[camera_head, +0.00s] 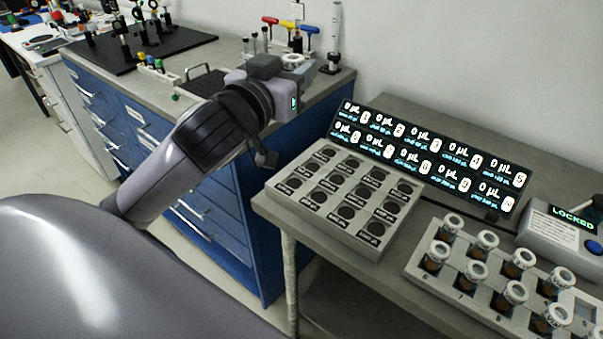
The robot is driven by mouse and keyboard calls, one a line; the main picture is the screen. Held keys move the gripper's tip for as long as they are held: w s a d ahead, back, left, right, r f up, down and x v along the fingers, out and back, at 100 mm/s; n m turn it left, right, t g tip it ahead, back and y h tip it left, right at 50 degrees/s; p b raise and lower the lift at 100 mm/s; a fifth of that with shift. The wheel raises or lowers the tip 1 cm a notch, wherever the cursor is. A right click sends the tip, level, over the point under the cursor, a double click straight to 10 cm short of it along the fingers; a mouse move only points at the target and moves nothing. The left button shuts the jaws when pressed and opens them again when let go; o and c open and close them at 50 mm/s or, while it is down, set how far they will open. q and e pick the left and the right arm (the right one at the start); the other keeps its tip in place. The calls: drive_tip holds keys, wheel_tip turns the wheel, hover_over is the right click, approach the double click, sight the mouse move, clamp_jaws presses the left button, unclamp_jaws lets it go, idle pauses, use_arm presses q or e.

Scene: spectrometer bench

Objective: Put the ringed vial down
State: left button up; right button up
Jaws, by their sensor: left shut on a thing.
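My left gripper (266,156) hangs at the end of my arm near the right end of the blue cabinet. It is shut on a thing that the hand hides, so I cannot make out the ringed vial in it. A grey rack (415,262) at the lower right holds several amber vials (435,257) with white ringed caps, standing in two rows. At its right end a light square place (584,306) shows no vial. A grey block with dark round wells (345,232) lies between my gripper and the rack. My right gripper is out of view.
A tilted black display (430,160) with several "0 µL" readings stands behind the block. A grey device reading LOCKED (573,214) is at the right. Tools and small racks crowd the bench (215,52) on the blue cabinet. A gap separates the two benches.

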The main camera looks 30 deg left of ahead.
sight(295, 183)
use_arm(q)
drive_tip(key=shift+s+r, duration=0.1)
wheel_tip(295, 183, down, 20)
drive_tip(key=b, duration=0.4)
drive_tip(key=shift+r, duration=0.15)
drive_tip(key=shift+f, duration=0.25)
drive_tip(key=o, duration=1)
drive_tip(key=shift+r, duration=0.15)
